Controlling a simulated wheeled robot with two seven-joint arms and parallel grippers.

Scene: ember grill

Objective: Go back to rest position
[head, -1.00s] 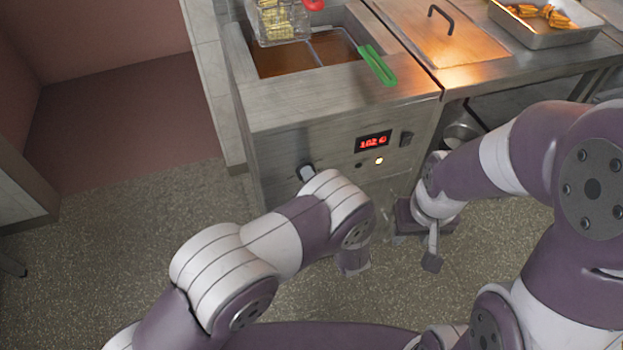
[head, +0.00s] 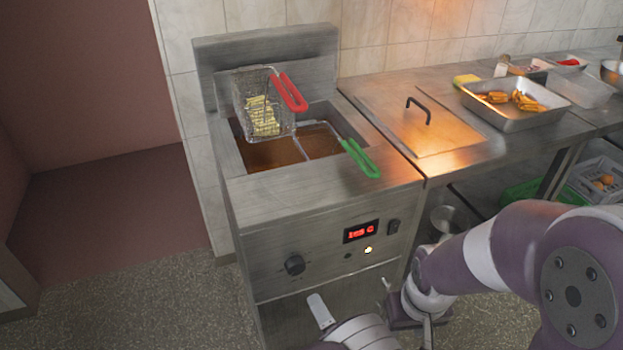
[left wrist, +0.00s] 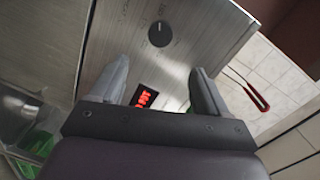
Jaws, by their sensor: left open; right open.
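In the left wrist view, my left gripper (left wrist: 157,85) is open and empty, its two fingers apart in front of the fryer's steel front panel. The knob (left wrist: 160,34) and red display (left wrist: 144,97) show beyond the fingers. In the head view, my left arm shows only at the bottom edge, and its gripper is mostly out of frame. My right gripper (head: 412,322) is low at the bottom, in front of the fryer's right side, with nothing seen in it. Its fingertips are partly cut off.
The fryer (head: 320,200) holds a raised basket of fries (head: 262,112) with a red handle and a lowered basket with a green handle (head: 360,158). To the right are a lidded counter (head: 430,125) and a steel tray (head: 515,118) with food. Floor at left is clear.

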